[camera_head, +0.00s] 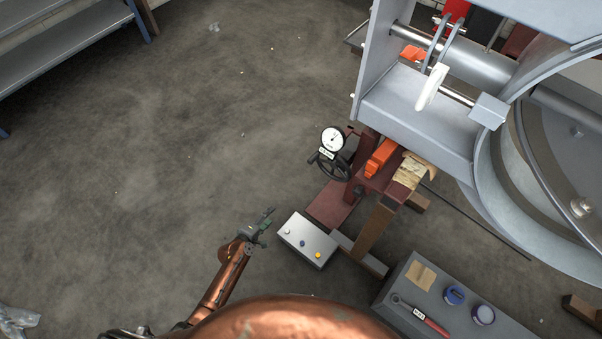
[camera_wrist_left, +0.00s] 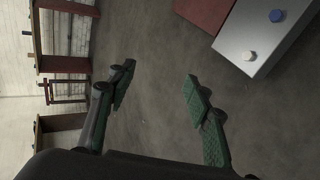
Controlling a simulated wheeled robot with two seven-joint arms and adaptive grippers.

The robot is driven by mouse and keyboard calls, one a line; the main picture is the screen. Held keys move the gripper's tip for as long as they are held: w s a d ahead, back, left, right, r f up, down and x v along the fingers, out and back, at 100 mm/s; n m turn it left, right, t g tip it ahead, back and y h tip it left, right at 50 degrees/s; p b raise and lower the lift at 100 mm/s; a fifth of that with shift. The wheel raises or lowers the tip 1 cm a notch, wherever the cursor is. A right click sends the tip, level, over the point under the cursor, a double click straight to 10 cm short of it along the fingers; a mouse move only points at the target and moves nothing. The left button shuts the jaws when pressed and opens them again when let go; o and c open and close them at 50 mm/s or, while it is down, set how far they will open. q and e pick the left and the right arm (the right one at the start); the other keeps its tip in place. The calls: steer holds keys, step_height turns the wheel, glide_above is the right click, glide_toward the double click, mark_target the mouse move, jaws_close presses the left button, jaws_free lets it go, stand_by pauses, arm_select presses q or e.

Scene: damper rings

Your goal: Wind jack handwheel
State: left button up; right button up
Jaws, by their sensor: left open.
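The jack handwheel (camera_head: 334,166) is a dark spoked wheel on the dark red jack (camera_head: 331,205), just below a round white dial gauge (camera_head: 332,139). My left gripper (camera_head: 267,222) is open and empty, low and to the left of the handwheel, and apart from it. In the left wrist view its two green-padded fingers (camera_wrist_left: 157,92) are spread with bare floor between them. The handwheel is not seen in that view. My right gripper is not in view.
A pale control box (camera_head: 308,239) with several buttons is close right of my left gripper; it also shows in the wrist view (camera_wrist_left: 262,38). A grey bench (camera_head: 384,297) holds tools and jars. Large grey machinery (camera_head: 415,105) is at upper right.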

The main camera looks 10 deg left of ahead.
arm_select(q)
steer(key=w+d+r+n+t+h+b, duration=0.25)
steer(key=w+d+r+n+b, duration=0.35)
steer(key=w, duration=0.6)
steer(key=n+t+h+b, duration=0.1)
steer(key=t+h+b, duration=0.1)
steer(key=b, duration=0.2)
glide_toward(309, 163)
steer(key=x, duration=0.4)
steer(key=shift+w+d+r, duration=0.3)
steer(key=b+x, duration=0.1)
steer(key=x, duration=0.6)
steer(key=shift+w+d+f, duration=0.1)
steer(key=shift+w+f, duration=0.05)
steer(key=shift+w, duration=0.15)
steer(key=shift+c, duration=0.5)
steer(key=c, duration=0.3)
jaws_close()
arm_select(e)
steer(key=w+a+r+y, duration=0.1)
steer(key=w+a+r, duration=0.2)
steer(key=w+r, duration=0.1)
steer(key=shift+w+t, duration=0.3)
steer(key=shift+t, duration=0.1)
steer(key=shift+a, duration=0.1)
